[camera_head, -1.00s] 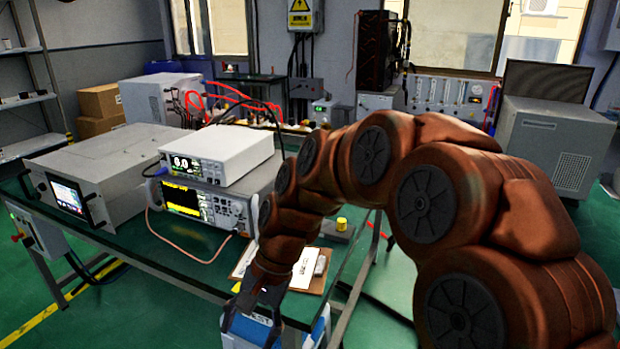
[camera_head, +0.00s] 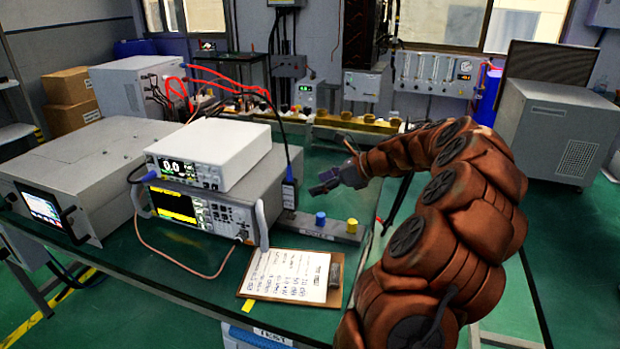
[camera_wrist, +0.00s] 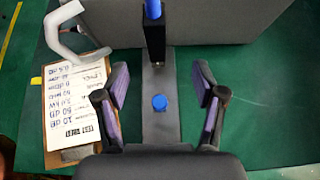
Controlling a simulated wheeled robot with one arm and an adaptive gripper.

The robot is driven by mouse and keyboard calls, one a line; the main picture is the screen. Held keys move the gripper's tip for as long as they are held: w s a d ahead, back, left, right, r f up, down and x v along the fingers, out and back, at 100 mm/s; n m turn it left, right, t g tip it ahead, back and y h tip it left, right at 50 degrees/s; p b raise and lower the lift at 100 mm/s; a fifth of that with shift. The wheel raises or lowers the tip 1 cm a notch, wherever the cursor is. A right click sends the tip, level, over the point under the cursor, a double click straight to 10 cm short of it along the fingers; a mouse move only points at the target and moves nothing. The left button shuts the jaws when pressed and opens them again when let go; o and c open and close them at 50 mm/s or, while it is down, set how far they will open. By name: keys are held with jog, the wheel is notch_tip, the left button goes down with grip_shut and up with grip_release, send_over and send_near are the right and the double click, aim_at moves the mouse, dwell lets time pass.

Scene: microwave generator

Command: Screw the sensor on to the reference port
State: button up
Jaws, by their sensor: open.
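The sensor appears to be the dark block (camera_head: 289,192) at the end of a black cable, upright beside the instrument stack. In the wrist view a dark block with a blue top (camera_wrist: 153,35) stands at the far end of a grey strip. My gripper (camera_head: 323,182) is open and empty, to the right of the sensor in the head view. In the wrist view my gripper (camera_wrist: 161,72) has its fingers spread either side of the strip, short of the dark block. I cannot pick out the reference port for sure; the white meter (camera_head: 208,153) reads 0.0.
The grey strip (camera_head: 300,225) carries a blue cap (camera_head: 320,218) and a yellow cap (camera_head: 351,226). The white meter sits on a signal analyzer (camera_head: 195,208). A clipboard (camera_head: 292,275) lies in front. A large grey box (camera_head: 90,165) stands left.

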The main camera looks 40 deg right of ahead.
aim_at(293, 179)
jog(key=shift+a+b+x, duration=0.2)
jog(key=shift+b+x, duration=0.6)
jog(key=shift+x, duration=0.75)
jog(key=shift+b+x, duration=0.85)
jog(key=shift+x, duration=0.4)
jog(key=shift+w+a+p, duration=0.2)
jog(key=shift+a+p, duration=0.05)
jog(key=shift+p, duration=0.15)
jog(key=shift+p+x, duration=0.6)
jog(key=shift+x, duration=1.3)
grip_shut()
jog(key=shift+r+p, duration=0.3)
jog(key=shift+r+p, duration=1.9)
jog(key=shift+p, duration=0.2)
